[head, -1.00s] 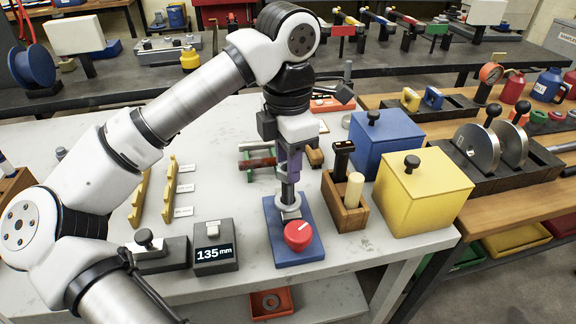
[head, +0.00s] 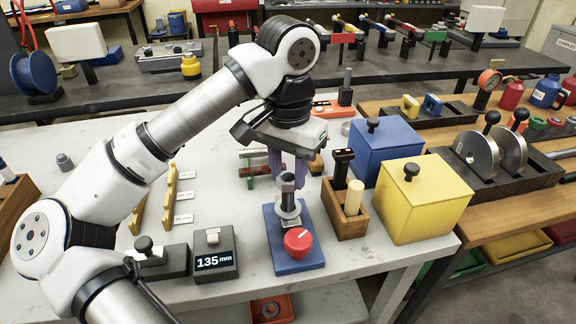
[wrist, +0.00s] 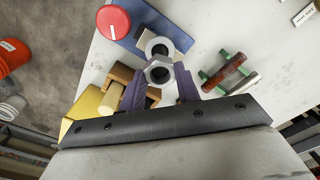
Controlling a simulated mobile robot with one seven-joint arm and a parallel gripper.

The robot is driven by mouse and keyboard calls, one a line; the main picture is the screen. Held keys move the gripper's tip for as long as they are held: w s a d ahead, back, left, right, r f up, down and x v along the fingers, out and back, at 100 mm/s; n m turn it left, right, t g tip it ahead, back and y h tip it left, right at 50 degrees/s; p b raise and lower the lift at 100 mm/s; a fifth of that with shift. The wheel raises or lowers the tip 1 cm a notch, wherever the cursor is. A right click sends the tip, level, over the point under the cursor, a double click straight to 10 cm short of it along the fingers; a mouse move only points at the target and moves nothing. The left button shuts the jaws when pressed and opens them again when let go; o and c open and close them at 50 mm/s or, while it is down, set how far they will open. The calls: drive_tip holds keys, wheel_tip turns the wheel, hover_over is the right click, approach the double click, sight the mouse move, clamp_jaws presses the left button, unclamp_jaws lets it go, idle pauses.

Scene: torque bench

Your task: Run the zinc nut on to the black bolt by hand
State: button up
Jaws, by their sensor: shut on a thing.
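My gripper (head: 287,176) has purple fingers and is shut on the zinc nut, a grey hex ring (wrist: 158,71) seen between the fingertips in the wrist view. The black bolt (head: 288,196) stands upright on the blue base plate (head: 283,252), directly below the nut in the head view. The nut appears at the bolt's top end; how far it is threaded on cannot be told. A silver collar (head: 288,213) surrounds the bolt's foot, and it also shows in the wrist view (wrist: 160,46). A red knob (head: 298,242) sits at the plate's front.
A wooden holder (head: 346,221) with two handles stands close right of the plate. Blue (head: 386,151) and yellow (head: 426,199) boxes stand beyond it.

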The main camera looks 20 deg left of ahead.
drive_tip(key=m, duration=0.3)
drive_tip(key=shift+m, duration=0.3)
drive_tip(key=o, duration=1.1)
drive_tip(key=shift+c, duration=1.6)
